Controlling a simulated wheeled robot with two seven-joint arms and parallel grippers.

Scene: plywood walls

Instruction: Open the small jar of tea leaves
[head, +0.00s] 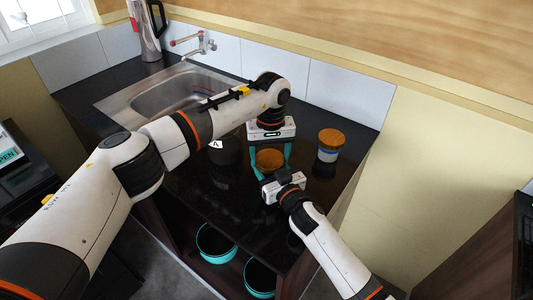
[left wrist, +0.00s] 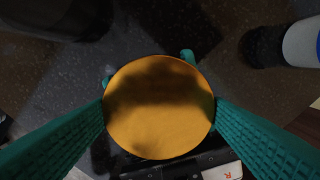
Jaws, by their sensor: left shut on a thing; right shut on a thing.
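The small jar shows mainly as its round, orange-brown lid (head: 268,158), which stands over the dark counter. The lid fills the middle of the left wrist view (left wrist: 158,108). My left gripper (head: 270,150) reaches down from above, and its teal fingers are shut on the lid from both sides. My right gripper (head: 271,170) comes from the front, low down, and is shut on the jar, below the lid. Its teal fingertips show past the lid in the left wrist view. The jar's body is mostly hidden by the lid and the grippers.
A second jar with a brown lid (head: 330,143) stands to the right on the dark counter (head: 200,180). A dark canister labelled A (head: 224,151) stands to the left. The sink (head: 170,92) and tap are further back. Teal-rimmed round containers (head: 215,243) sit below the counter.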

